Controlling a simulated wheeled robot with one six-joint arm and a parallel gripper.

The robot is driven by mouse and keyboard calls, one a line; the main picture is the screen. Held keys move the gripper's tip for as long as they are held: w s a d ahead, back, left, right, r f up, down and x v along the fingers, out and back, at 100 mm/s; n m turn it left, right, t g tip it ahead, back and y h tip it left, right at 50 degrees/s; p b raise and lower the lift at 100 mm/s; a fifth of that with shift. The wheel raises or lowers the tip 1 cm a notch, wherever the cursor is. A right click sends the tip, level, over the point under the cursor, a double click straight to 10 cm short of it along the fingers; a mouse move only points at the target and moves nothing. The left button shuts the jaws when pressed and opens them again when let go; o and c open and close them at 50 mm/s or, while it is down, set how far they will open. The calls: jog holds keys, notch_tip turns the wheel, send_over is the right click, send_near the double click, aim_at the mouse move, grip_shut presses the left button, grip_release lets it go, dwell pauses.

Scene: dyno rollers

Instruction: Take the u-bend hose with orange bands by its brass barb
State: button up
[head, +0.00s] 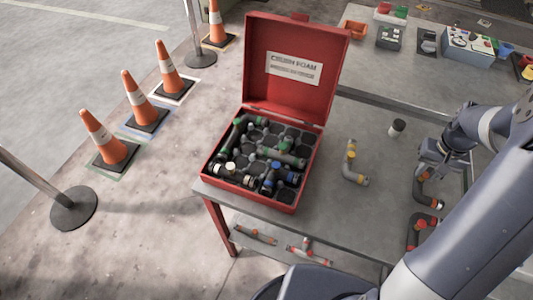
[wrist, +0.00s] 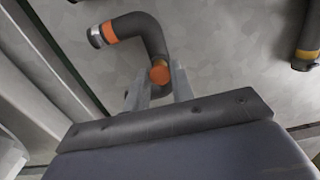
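A dark grey bent hose with orange bands (head: 420,191) lies on the table under my gripper (head: 426,166). In the wrist view this hose (wrist: 154,39) curves from a silvery end with an orange band, at upper left, to an orange round end that faces the camera. My gripper (wrist: 159,90) has one finger on each side of that orange end. The fingers look apart, with the end between them; contact is not clear. No brass barb can be made out there.
The open red case (head: 297,75) holds several hoses in foam. Several cones (head: 111,147) stand on the floor. Table between case and yellow-banded hose is clear.

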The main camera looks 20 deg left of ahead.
jog(key=c, duration=0.4)
jog(key=shift+r+p, duration=2.6)
jog(key=shift+r, duration=0.95)
jog(key=shift+c, duration=0.2)
